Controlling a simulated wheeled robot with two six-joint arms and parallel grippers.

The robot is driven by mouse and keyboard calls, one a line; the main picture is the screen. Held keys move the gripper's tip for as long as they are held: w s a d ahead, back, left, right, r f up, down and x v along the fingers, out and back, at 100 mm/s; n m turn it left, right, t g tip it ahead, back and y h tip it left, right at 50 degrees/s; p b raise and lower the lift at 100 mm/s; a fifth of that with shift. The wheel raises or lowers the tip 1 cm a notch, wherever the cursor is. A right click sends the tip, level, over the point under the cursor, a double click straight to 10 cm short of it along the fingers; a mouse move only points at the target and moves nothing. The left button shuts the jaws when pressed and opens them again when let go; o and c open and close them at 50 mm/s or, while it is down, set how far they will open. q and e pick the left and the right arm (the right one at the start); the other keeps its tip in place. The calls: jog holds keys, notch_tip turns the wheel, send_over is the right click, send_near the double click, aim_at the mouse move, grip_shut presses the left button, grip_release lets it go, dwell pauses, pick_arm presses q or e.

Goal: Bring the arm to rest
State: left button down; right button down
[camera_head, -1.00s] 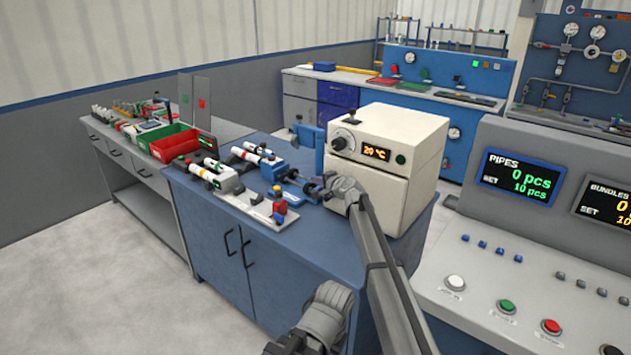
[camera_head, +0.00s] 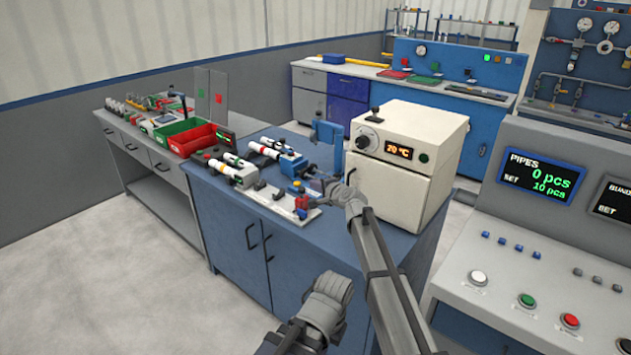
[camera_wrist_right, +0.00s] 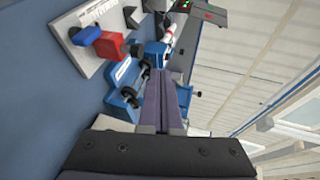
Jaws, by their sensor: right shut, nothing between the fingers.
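My right gripper (camera_head: 328,185) reaches over the blue bench, just left of the cream oven. The wrist view shows its two dark fingers (camera_wrist_right: 162,100) pressed together with nothing between them. Below and beyond the fingertips is a blue fixture (camera_wrist_right: 125,92) with black knobs; I cannot tell whether they touch. A red-and-blue block (camera_wrist_right: 100,42) stands on a white plate at the upper left of the wrist view. In the head view that block (camera_head: 299,200) is left of the gripper.
White tubes with red bands (camera_head: 265,149) lie in holders on the blue bench (camera_head: 330,240). Red and green bins (camera_head: 195,139) are on the left table. A button console (camera_head: 500,260) is at right.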

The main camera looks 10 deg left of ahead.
jog(key=s+d+f+n+g+h, duration=0.3)
jog(key=s+d+f+g, duration=0.15)
jog(key=s+d, duration=0.8)
jog(key=s+d+f+n+g+h, duration=0.35)
jog(key=s+d+f, duration=0.4)
jog(key=s, duration=0.75)
jog(key=s+d+f+n+g+h, duration=0.2)
jog(key=s+d+f+n+g, duration=0.15)
jog(key=s+d, duration=0.95)
jog(key=s+a+r+n+p, duration=0.2)
jog(key=s+a, duration=0.1)
jog(key=a, duration=0.3)
jog(key=s+a+r+n+h+p, duration=0.1)
jog(key=s+a+r+n+p, duration=0.1)
jog(key=a, duration=0.4)
jog(key=shift+s+a+r+p, duration=0.35)
jog(key=shift+s+r+p, duration=0.3)
jog(key=shift+s+r, duration=0.15)
jog(key=shift+h, duration=0.25)
